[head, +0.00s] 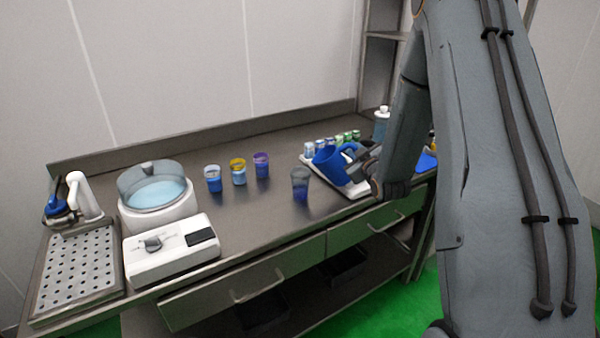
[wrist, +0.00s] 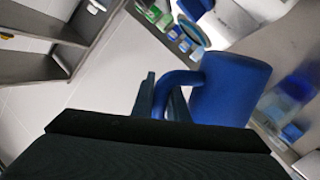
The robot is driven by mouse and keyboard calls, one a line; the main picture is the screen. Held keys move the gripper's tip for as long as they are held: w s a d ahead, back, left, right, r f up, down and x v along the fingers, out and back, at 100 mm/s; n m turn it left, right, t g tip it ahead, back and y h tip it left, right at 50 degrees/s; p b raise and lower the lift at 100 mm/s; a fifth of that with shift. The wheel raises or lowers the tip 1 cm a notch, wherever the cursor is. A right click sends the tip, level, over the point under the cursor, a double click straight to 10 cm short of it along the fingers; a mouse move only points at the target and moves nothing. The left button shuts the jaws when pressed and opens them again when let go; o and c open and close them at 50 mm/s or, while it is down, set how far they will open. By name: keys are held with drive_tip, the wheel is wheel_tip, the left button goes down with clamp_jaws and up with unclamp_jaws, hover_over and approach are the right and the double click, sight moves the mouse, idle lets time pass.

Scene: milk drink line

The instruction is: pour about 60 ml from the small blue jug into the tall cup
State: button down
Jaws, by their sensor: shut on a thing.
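The blue jug (head: 331,165) is tilted to the left in the head view, its mouth close to the tall cup. My gripper (head: 362,158) is shut on the jug's handle, and the wrist view also shows the jug (wrist: 228,90) beside my gripper's fingers (wrist: 160,100). The tall clear cup (head: 300,184) stands upright on the table with blue liquid in its lower part. In the wrist view the cup (wrist: 292,90) shows blurred beside the jug. The liquid inside the jug is hidden, and I cannot tell whether a stream is falling.
Three small cups (head: 238,174) stand left of the tall cup. A lidded white bowl machine (head: 155,205) and a scale-like device (head: 170,250) are at left. The table between is clear.

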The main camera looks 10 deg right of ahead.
idle(0.7)
drive_tip(key=shift+s+d+f+m+b, duration=0.15)
drive_tip(key=shift+d+f+m+b, duration=0.2)
drive_tip(key=shift+d+m, duration=0.35)
drive_tip(key=shift+s+d+f+m+b, duration=0.1)
drive_tip(key=shift+d+f+m+b, duration=0.15)
drive_tip(key=shift+d+m, duration=0.4)
drive_tip(key=shift+s+d+f+m+t+b, duration=0.1)
drive_tip(key=shift+d+f+m+t+b, duration=0.15)
drive_tip(key=shift+d+m, duration=0.25)
drive_tip(key=shift+s+d+f+m+t+b, duration=0.15)
drive_tip(key=shift+d+f+m+b, duration=0.15)
drive_tip(key=shift+m, duration=0.25)
drive_tip(key=shift+d+f+m+b, duration=0.5)
drive_tip(key=shift+f+m+b, duration=0.2)
drive_tip(key=shift+f+m, duration=0.2)
